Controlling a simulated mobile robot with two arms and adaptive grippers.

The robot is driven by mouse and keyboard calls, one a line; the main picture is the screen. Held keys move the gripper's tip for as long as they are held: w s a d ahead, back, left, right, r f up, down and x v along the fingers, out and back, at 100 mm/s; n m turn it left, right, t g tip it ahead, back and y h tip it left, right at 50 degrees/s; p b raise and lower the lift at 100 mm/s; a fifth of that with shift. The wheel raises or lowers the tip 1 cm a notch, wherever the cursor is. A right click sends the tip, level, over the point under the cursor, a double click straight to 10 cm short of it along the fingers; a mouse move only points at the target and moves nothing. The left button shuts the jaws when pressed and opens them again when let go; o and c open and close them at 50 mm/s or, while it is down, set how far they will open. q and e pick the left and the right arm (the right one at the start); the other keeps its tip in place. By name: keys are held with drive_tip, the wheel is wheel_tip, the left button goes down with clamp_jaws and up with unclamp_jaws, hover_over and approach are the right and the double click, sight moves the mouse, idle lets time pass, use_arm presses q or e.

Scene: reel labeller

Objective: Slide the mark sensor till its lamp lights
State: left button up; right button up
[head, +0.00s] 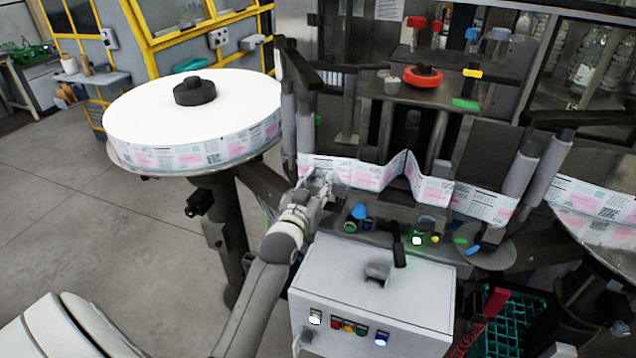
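My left gripper (320,180) is at the left end of the printed label web (362,176), in front of the web. Its fingers are small here and partly hidden by my own wrist, so I cannot tell whether they are open or shut or hold anything. I cannot pick out the mark sensor for certain; it may be hidden by the gripper. My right gripper is not in view.
A large label reel (150,112) stands on the left, another reel (598,208) at the right edge. A grey control box (340,270) with lit buttons stands in front of the deck. Rollers (522,172) flank the web. A green crate (518,322) is lower right.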

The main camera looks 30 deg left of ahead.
use_arm(q)
clamp_jaws()
drive_tip(key=shift+w+d, duration=0.1)
drive_tip(key=shift+d, duration=0.2)
drive_tip(key=o, duration=0.8)
unclamp_jaws()
drive_tip(key=v, duration=1.2)
